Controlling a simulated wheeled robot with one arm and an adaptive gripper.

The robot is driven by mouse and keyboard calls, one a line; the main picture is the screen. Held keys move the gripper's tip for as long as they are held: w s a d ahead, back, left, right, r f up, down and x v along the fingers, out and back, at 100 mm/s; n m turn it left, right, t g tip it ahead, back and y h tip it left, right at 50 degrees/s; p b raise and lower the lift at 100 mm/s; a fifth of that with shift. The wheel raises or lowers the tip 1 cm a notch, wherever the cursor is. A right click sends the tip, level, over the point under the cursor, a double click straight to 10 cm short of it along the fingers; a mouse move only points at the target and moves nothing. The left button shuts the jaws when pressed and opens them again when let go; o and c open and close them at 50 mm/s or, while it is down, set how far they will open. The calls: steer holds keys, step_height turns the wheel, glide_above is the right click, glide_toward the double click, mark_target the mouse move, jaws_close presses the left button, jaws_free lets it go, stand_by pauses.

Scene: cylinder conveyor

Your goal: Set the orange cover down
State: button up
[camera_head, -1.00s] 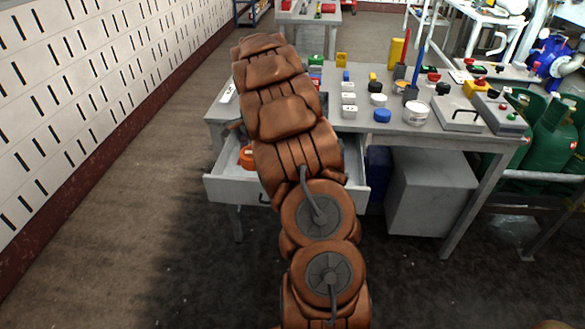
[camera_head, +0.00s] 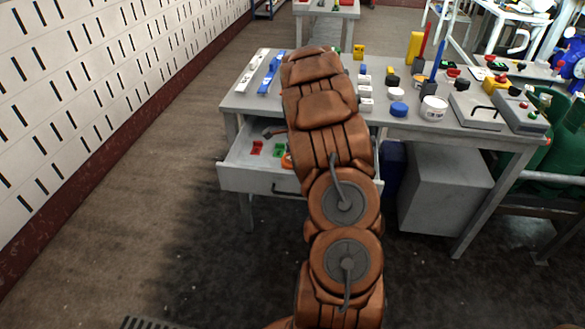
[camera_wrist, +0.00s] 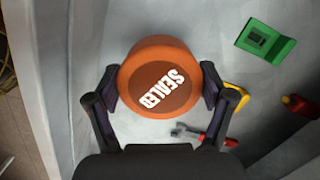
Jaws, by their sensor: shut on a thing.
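The orange cover (camera_wrist: 152,54) is round, with a darker top reading "SEALED". In the wrist view it sits between the two fingers of my gripper (camera_wrist: 160,87), which press on its left and right sides. The cover is over the open drawer (camera_head: 250,179); I cannot tell whether it touches the floor of the drawer. In the head view only an orange sliver of the cover (camera_head: 287,160) shows beside my arm, and my gripper is hidden there.
The drawer also holds a green piece (camera_wrist: 266,43), a yellow piece (camera_wrist: 236,90), a red piece (camera_wrist: 300,106) and a wrench (camera_wrist: 198,135). The grey workbench (camera_head: 245,103) above carries several jars, blocks and tools.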

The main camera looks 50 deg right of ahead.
steer(key=shift+f, duration=1.3)
steer(key=shift+f, duration=0.15)
steer(key=o, duration=1)
